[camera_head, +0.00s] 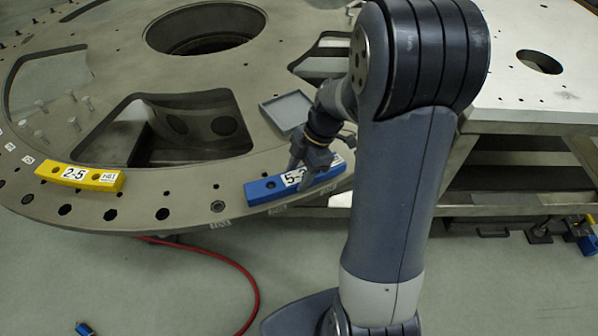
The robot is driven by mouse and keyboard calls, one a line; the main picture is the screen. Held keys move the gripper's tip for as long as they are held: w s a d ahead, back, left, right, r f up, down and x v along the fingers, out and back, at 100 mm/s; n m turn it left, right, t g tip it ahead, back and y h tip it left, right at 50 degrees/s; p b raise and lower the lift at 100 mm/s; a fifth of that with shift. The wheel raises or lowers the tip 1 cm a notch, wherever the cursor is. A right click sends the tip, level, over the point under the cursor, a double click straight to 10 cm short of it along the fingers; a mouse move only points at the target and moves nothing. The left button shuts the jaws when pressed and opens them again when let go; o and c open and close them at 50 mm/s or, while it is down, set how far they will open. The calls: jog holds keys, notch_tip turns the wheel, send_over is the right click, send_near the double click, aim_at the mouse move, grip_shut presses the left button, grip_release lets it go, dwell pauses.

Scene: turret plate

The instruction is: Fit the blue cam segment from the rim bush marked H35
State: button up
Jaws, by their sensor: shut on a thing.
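The blue cam segment (266,189) has a white label that starts with 5, the rest partly covered. It lies along the rim of the round turret plate (190,196), at the front right. My gripper (304,180) points down at the segment and is shut on it near its middle. My arm hides the area to the right of it. Whether the segment rests flat on the rim or is slightly raised, I cannot tell. Small rim labels (278,209) show below the segment, too small to read, so I cannot pick out H35.
A shallow grey tray (287,110) sits on the plate behind my gripper. Several bolts (74,124) stand on the plate at left. The rim between the two segments is clear. A red hose (247,277) lies on the floor.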

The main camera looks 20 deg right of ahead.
jog(key=o, duration=1.3)
jog(key=v, duration=1)
jog(key=shift+d+r, duration=0.2)
jog(key=shift+r, duration=0.15)
jog(key=x, duration=1)
jog(key=shift+a+f, duration=0.15)
jog(key=shift+a+r+p, duration=0.1)
jog(key=shift+r+p, duration=0.15)
jog(key=shift+p, duration=0.3)
jog(key=shift+r+p, duration=0.7)
